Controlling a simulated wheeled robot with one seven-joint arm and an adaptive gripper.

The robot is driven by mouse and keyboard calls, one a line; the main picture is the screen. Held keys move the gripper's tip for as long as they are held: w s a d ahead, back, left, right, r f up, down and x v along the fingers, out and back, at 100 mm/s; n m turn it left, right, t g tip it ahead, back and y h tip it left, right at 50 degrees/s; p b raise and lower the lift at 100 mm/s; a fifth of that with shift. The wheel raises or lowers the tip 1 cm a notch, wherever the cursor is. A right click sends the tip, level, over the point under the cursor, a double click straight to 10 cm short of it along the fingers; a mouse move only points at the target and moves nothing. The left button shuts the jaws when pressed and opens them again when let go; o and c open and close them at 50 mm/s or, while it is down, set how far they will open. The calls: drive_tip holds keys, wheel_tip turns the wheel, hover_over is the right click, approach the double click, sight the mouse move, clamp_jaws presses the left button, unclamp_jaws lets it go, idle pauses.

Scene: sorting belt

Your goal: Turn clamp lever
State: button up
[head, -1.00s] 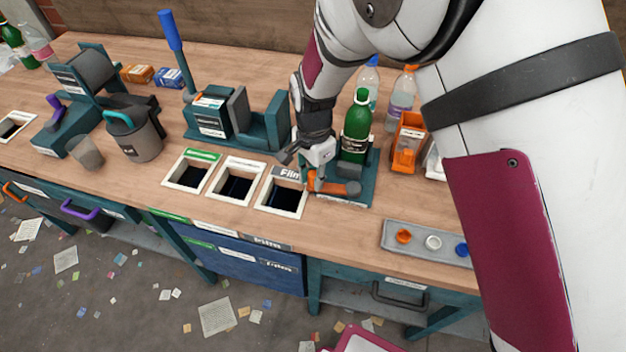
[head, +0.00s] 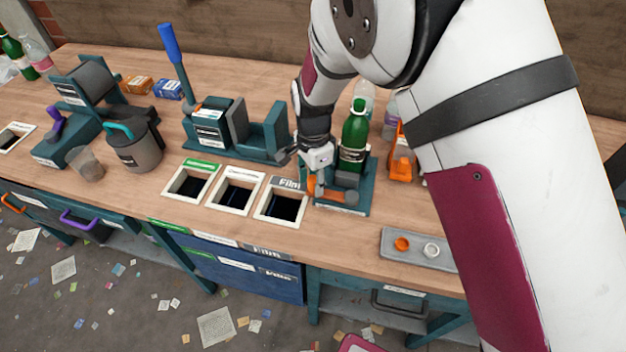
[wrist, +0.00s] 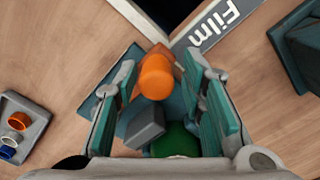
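The clamp (head: 360,196) is a teal fixture on the bench, with a green bottle (head: 353,140) standing upright in it. Its orange lever (head: 338,195) lies low at the front, beside the Film opening. In the wrist view the lever's rounded orange end (wrist: 156,76) lies between the two teal finger pads, with the grey clamp block (wrist: 145,125) and the green bottle (wrist: 176,140) below it in the picture. My gripper (head: 312,180) is down at the lever; in the wrist view my gripper (wrist: 162,82) is open, fingers apart on either side. Contact with the lever is not clear.
The Film opening (head: 281,205) is just left of the clamp. A grey tray with caps (head: 415,262) lies front right. A teal press with a blue-handled lever (head: 171,45) stands to the left. An orange-and-white dispenser (head: 402,160) and clear bottles stand close on the right.

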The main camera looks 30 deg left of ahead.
drive_tip(key=shift+s+r, duration=0.1)
wheel_tip(320, 180, up, 12)
idle(0.7)
idle(0.4)
drive_tip(key=d+r+n+t+y, duration=0.1)
drive_tip(key=d+r, duration=0.8)
drive_tip(key=d, duration=0.4)
drive_tip(key=d+r+n+t, duration=0.1)
drive_tip(key=d+r+n, duration=0.1)
drive_tip(key=d+r, duration=0.85)
drive_tip(key=s+d+n+t+h, duration=0.1)
drive_tip(key=s+d+n+t, duration=0.1)
drive_tip(key=s+d, duration=1.4)
drive_tip(key=d+n, duration=0.1)
drive_tip(key=d, duration=0.2)
drive_tip(key=shift+s+f+t, duration=0.2)
drive_tip(key=shift+f+t, duration=0.2)
